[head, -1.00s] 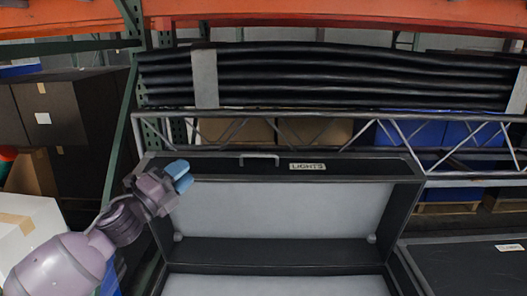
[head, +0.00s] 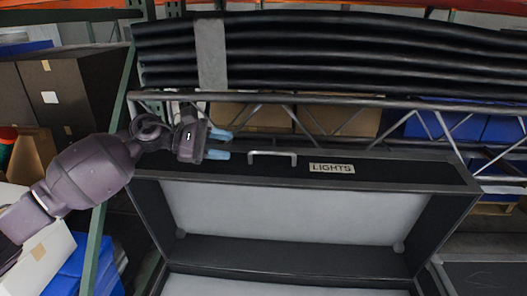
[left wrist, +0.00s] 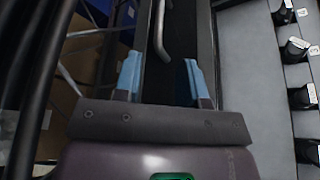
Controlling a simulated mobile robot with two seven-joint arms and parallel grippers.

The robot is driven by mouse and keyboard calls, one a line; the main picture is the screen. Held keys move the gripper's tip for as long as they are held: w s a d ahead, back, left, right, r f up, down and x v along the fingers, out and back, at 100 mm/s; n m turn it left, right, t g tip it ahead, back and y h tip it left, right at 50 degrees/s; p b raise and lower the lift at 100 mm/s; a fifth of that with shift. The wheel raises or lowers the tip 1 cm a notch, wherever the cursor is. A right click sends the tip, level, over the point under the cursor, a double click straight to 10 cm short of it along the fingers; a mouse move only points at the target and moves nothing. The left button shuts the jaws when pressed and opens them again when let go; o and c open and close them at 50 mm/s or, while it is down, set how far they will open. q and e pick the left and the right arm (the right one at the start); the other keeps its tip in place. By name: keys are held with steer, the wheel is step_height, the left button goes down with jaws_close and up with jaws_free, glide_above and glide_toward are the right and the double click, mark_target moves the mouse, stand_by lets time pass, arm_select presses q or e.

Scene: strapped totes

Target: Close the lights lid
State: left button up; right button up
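The black case lid labelled LIGHTS (head: 400,174) stands open, raised at the back of its case, with its pale inner lining (head: 290,212) facing me. A metal handle (head: 272,155) sits on the lid's top edge. My left gripper (head: 220,144) is at the left end of that edge, left of the handle, its blue fingertips pointing toward it. In the left wrist view the two fingers (left wrist: 161,78) are spread apart, with the lid's edge between or just beyond them; contact is unclear. The handle (left wrist: 163,30) shows ahead of them. My right gripper is not in view.
A metal truss (head: 350,120) and black strapped tubes (head: 330,62) run close behind the lid. Cardboard boxes (head: 60,95) and a white box (head: 40,262) stand at left. Another black case (head: 490,276) lies at lower right.

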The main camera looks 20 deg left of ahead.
mark_target(263, 152)
arm_select(q)
steer(key=x, duration=1)
steer(key=shift+b, duration=0.3)
steer(key=shift+c, duration=0.2)
jaws_close()
